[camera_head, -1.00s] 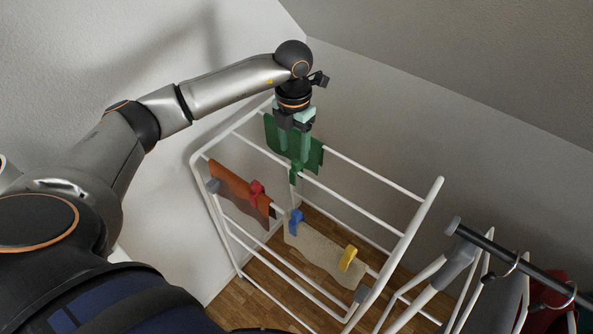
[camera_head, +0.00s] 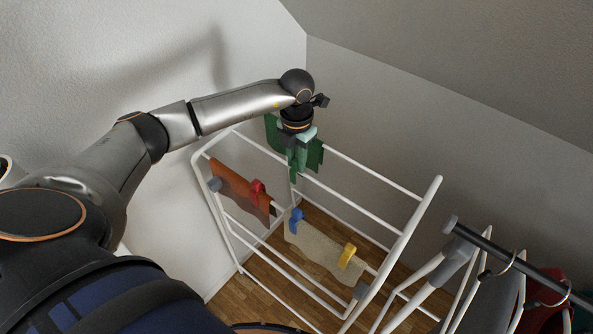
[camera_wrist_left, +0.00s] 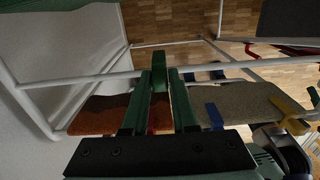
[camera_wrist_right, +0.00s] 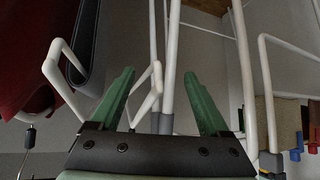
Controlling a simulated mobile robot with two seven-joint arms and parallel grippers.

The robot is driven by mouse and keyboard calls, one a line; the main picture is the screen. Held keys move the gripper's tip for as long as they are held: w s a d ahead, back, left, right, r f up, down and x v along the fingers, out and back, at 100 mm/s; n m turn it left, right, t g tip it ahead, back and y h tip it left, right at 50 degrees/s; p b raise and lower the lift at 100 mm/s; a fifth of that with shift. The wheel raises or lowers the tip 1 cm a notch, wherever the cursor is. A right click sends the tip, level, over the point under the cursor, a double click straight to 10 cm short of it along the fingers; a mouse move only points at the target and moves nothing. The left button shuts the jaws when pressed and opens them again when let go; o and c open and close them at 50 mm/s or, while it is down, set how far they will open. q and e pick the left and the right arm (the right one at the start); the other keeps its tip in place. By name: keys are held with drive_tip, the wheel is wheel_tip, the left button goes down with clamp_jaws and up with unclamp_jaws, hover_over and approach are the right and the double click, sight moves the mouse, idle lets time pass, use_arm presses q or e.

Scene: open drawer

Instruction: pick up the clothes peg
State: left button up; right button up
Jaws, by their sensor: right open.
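A green clothes peg (camera_wrist_left: 159,70) sits on a white rail of the drying rack. My left gripper (camera_head: 299,165) has come down onto it from above. In the left wrist view the peg lies between the two green fingertips, which are close to its sides; whether they press on it I cannot tell. In the head view the gripper hides much of that peg. A red peg (camera_head: 257,190), a blue peg (camera_head: 296,221) and a yellow peg (camera_head: 347,255) are clipped on lower rails. My right gripper (camera_wrist_right: 159,75) is open and empty.
The white drying rack (camera_head: 392,193) stands on a wooden floor (camera_head: 255,292). A green cloth (camera_head: 315,157), a brown cloth (camera_head: 236,186) and a beige cloth (camera_head: 312,250) hang on it. A dark clothes rail with hooks (camera_head: 520,265) is at the right. Walls are close behind.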

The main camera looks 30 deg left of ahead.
use_arm(q)
clamp_jaws()
drive_tip(key=shift+r, duration=0.1)
drive_tip(key=shift+r, duration=0.55)
use_arm(e)
drive_tip(key=shift+f+b, duration=0.6)
drive_tip(key=shift+b, duration=0.05)
use_arm(q)
drive_tip(key=s+d+r+b, duration=0.1)
drive_tip(key=s+d+r, duration=0.6)
drive_tip(key=s+r, duration=0.4)
drive_tip(key=shift+s+r, duration=0.4)
drive_tip(key=shift+s, duration=0.15)
use_arm(e)
drive_tip(key=shift+f, duration=0.65)
